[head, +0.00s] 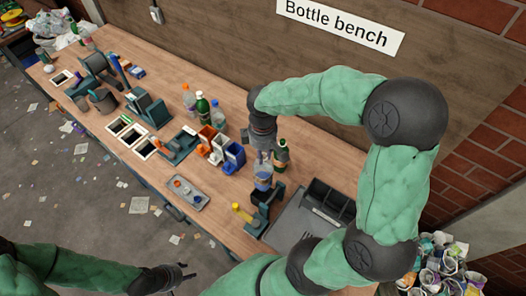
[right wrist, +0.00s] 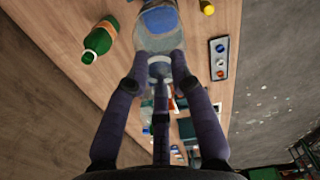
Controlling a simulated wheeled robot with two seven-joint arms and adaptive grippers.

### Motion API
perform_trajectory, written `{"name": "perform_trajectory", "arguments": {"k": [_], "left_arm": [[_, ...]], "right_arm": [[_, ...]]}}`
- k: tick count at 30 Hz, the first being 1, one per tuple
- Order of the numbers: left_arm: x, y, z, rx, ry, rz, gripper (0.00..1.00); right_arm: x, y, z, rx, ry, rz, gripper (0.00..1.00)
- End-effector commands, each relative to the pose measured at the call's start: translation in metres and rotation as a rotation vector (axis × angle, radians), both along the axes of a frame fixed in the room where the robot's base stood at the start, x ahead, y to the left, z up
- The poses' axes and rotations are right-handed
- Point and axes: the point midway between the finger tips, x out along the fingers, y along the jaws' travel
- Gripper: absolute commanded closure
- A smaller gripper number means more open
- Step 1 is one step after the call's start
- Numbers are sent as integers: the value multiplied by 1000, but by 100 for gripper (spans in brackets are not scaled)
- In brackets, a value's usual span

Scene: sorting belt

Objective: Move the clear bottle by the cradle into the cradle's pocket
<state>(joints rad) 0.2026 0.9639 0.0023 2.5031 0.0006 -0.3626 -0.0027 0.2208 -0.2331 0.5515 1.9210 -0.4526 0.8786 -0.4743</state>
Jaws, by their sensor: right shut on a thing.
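The clear bottle with a blue label (head: 263,180) is roughly upright beside the dark cradle (head: 263,212), at the right part of the bench. Whether its base touches the bench or cradle is unclear. My right gripper (head: 263,155) is shut on its upper part from above. In the right wrist view the bottle (right wrist: 158,28) reaches out beyond the fingertips (right wrist: 158,65). The cradle's pocket cannot be made out. My left gripper (head: 182,274) hangs empty over the floor at the lower left, away from the bench; its opening is too small to judge.
A green bottle (head: 281,152) stands close behind the held bottle and shows in the right wrist view (right wrist: 98,42). Blue bins (head: 234,157), a grey tray with caps (head: 187,193) and a dark grey tray (head: 294,225) are near.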

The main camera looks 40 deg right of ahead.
Motion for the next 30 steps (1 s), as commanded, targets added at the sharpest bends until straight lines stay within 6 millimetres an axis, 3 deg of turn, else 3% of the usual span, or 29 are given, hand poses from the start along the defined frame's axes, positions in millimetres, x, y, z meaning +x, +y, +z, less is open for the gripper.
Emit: {"name": "perform_trajectory", "arguments": {"k": [30], "left_arm": [[0, 0, -80, 0, 0, 0, 60]], "right_arm": [[0, 0, -107, 0, 0, 0, 100]]}}
